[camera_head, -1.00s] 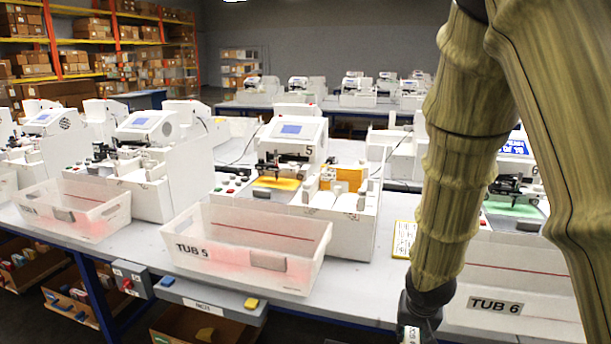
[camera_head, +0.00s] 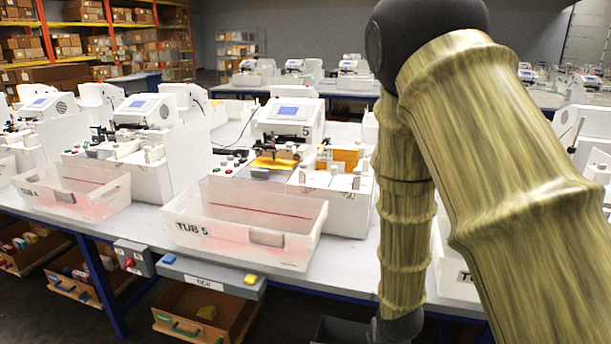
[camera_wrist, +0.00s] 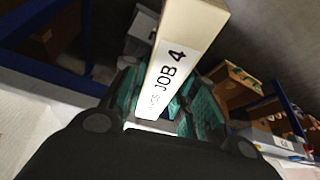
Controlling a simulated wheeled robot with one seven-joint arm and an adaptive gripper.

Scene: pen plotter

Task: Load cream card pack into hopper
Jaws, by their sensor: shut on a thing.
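In the wrist view my gripper (camera_wrist: 165,110) is shut on a cream card pack (camera_wrist: 205,22). A white label on the pack (camera_wrist: 168,78) reads JOB 4. The pack stands out from between teal finger pads. In the head view my arm hangs down at the right, and my gripper and the pack are out of sight. Machine 5 (camera_head: 290,117) stands on the bench with an orange card on its bed and an orange stack (camera_head: 348,158) in the holder beside it. Machine 4 (camera_head: 145,110) stands to its left; its holder's contents are not clear.
Tub 5 (camera_head: 247,238) and tub 4 (camera_head: 78,203) stand at the bench's front edge. Below are a grey button box (camera_head: 211,283), a box with a red button (camera_head: 133,258) and open drawers (camera_head: 190,310).

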